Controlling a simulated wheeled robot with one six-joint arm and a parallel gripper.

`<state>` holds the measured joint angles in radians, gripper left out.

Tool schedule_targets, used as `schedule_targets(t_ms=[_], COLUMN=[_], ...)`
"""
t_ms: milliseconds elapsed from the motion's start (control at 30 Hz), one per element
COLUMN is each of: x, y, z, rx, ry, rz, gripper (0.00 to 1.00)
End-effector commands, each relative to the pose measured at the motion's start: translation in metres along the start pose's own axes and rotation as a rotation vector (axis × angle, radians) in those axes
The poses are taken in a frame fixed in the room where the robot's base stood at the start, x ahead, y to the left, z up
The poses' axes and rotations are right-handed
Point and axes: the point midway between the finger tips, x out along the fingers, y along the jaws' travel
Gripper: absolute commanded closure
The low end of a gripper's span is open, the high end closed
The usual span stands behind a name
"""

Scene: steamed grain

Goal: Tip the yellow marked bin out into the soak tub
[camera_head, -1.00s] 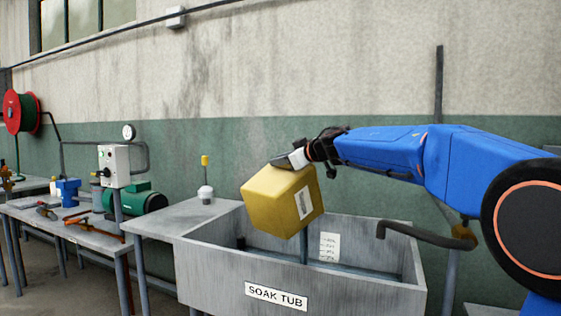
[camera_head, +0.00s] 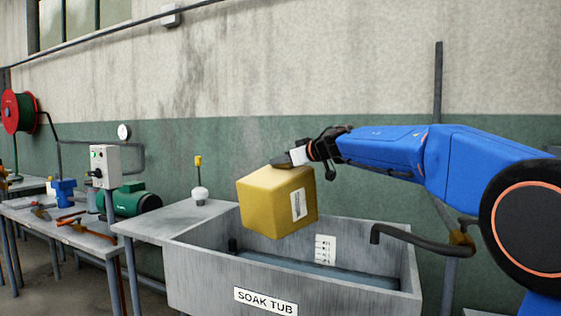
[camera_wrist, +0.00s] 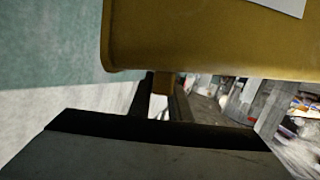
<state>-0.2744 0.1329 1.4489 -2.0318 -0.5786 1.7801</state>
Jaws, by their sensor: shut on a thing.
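The yellow bin (camera_head: 268,208) hangs in the air above the soak tub (camera_head: 205,284), tilted a little, with a white label on its right face. My gripper (camera_head: 290,158) is shut on the bin's upper edge. In the wrist view the bin (camera_wrist: 200,40) fills the top, with the dark gripper fingers (camera_wrist: 163,88) below it. The tub is grey, labelled SOAK TUB, with bluish water inside. The bin's opening and any contents are hidden from both views.
A dark bent pipe spout (camera_head: 410,232) reaches over the tub's right side. A grey side counter (camera_head: 165,218) adjoins the tub at left, bearing a white bottle with a yellow top (camera_head: 199,185). A workbench (camera_head: 60,235) with a green motor (camera_head: 130,200) stands farther left.

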Motion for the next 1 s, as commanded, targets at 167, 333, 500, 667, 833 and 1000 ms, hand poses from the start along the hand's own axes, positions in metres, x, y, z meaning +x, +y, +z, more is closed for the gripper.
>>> schedule_targets(t_ms=[167,333,500,667,833,1000], x=[0.0,0.0,0.0,-0.002,-0.007,-0.011], y=[0.0,0.0,0.0,0.001,0.005,0.008], z=[-0.001,-0.001,-0.001,-0.007,-0.027,-0.043], rx=[0.0,-0.001,-0.001,-0.001,-0.002,-0.002], ry=[0.001,0.001,0.001,0.002,0.003,0.002], rz=[0.0,0.001,0.0,0.001,0.001,0.001], gripper=[1.0,1.0,1.0,1.0,1.0,1.0])
